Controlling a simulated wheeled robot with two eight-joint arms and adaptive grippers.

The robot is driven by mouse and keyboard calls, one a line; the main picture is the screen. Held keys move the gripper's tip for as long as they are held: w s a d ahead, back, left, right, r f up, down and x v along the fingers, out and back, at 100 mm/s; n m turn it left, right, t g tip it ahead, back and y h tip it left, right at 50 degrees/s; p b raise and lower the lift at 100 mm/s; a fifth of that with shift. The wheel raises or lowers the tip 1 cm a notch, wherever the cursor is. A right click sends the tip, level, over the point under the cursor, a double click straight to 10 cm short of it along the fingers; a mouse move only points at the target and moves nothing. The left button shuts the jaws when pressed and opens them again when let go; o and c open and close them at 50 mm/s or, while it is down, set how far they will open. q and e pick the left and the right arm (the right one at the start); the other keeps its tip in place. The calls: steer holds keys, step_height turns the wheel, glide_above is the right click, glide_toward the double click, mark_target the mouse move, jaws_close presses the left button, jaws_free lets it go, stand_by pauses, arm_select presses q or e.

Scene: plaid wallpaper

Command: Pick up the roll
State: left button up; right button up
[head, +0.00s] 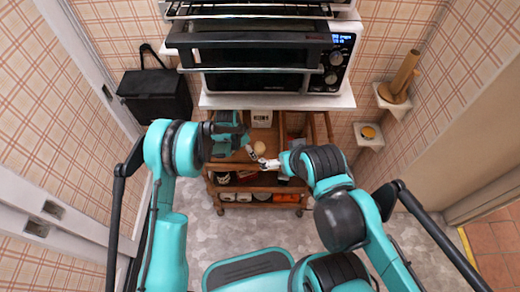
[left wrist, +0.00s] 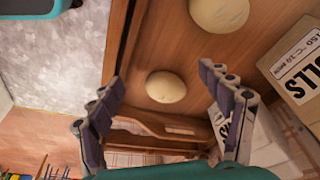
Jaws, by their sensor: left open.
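Two round, pale rolls lie on a brown wooden surface in the left wrist view. One roll (left wrist: 165,87) shows between the fingers of my left gripper (left wrist: 166,105); the other roll (left wrist: 219,12) is at the top edge. My left gripper is open, with a finger to each side of the nearer roll and no visible contact. In the head view, a small pale roll (head: 260,147) shows on the wooden cart (head: 255,183), close to my left gripper (head: 250,152). My right gripper (head: 268,163) is just below it; its fingers are too small to read.
White boxes with black lettering (left wrist: 300,75) stand on the right in the left wrist view. A toaster oven (head: 265,65) is on a shelf above the cart. A black bag (head: 155,95) hangs at left.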

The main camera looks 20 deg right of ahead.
mark_target(259, 146)
arm_select(q)
steer(key=d, duration=0.2)
steer(key=w+d+b, duration=0.1)
steer(key=d, duration=0.1)
steer(key=shift+w+d+f, duration=0.1)
steer(key=shift+w+d, duration=0.1)
steer(key=shift+d, duration=0.1)
steer(key=b+x, duration=0.1)
steer(key=x, duration=0.2)
steer(key=shift+w, duration=0.1)
steer(key=c, duration=1.2)
